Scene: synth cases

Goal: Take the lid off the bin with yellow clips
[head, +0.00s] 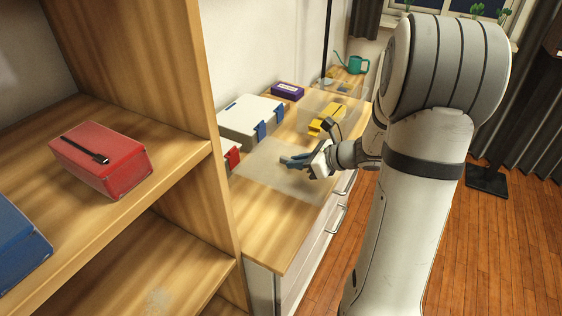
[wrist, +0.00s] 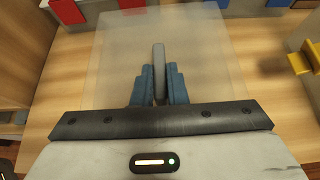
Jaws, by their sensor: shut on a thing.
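My gripper (head: 283,161) is over the counter and shut on the upright grey handle (wrist: 159,70) of a clear, frosted lid (wrist: 110,65). The lid also shows in the head view as a pale sheet (head: 262,172) around my fingers. I cannot tell whether it touches the counter. The bin with yellow clips (head: 325,121) stands farther back on the counter, apart from my gripper; its walls look see-through and its top is hard to make out. A yellow clip (wrist: 299,64) shows at the right of the wrist view.
A white bin with blue clips (head: 240,118) stands against the wall. Beside it is a bin with red clips (head: 232,157), partly hidden by the shelf. A purple box (head: 287,91) and a green watering can (head: 352,64) are farther back. The counter's near end is clear.

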